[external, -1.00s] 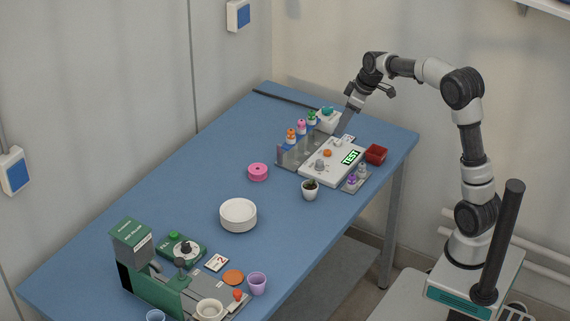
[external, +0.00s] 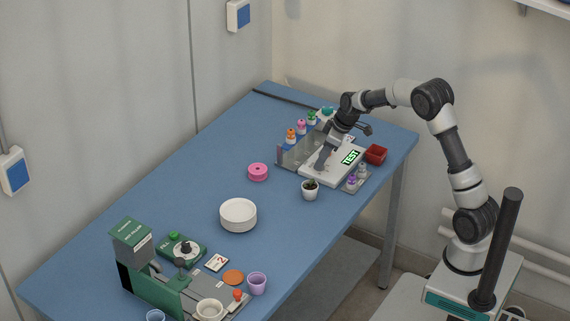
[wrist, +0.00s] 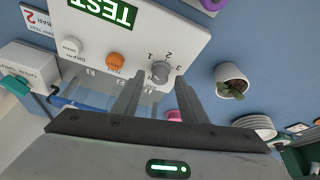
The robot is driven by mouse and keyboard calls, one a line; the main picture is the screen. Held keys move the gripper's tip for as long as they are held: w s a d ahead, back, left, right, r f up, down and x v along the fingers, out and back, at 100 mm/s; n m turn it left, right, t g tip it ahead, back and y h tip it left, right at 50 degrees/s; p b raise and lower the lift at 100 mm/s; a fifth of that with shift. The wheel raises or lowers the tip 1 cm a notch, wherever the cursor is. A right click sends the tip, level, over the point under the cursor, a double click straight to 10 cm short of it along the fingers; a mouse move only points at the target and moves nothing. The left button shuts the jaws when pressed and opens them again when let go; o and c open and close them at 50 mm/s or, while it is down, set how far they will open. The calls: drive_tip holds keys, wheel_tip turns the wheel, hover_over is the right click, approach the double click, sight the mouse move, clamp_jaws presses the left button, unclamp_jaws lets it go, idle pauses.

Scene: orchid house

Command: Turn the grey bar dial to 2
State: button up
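The grey bar dial (wrist: 161,71) sits on a white panel (wrist: 180,22), with the marks 1, 2 and 3 printed around it. Which mark its bar points to is too small to tell. My gripper (wrist: 159,80) is open in the wrist view, one finger on each side of the dial's near side, with gaps showing. I cannot tell how far above the panel the tips are.
An orange button (wrist: 115,61) and a white knob (wrist: 72,45) share the panel, beside a green TEST display (wrist: 102,10). A small potted plant (external: 310,189) stands close by. A rack of bottles (external: 291,152) is behind and a red tray (external: 376,154) to the right.

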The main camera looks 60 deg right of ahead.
drive_tip(key=shift+w+f, duration=0.15)
drive_tip(key=shift+f, duration=0.15)
clamp_jaws()
drive_tip(key=m+p, duration=0.1)
drive_tip(key=m+h+p, duration=0.1)
drive_tip(key=m, duration=0.1)
drive_tip(key=m+h+p, duration=0.1)
drive_tip(key=m, duration=0.1)
drive_tip(key=shift+a+r+p, duration=0.25)
drive_tip(key=shift+p, duration=0.15)
drive_tip(key=m+h+p, duration=0.1)
drive_tip(key=m+p, duration=0.1)
drive_tip(key=m, duration=0.1)
drive_tip(key=shift+f+m+g+p, duration=0.1)
drive_tip(key=shift+m+g+p, duration=0.25)
drive_tip(key=shift+m+g, duration=0.05)
drive_tip(key=shift+w+f+m+g+h+p, duration=0.1)
drive_tip(key=shift+m+g+h+p, duration=0.3)
drive_tip(key=shift+m+h+p, duration=0.7)
drive_tip(key=shift+m+y, duration=0.5)
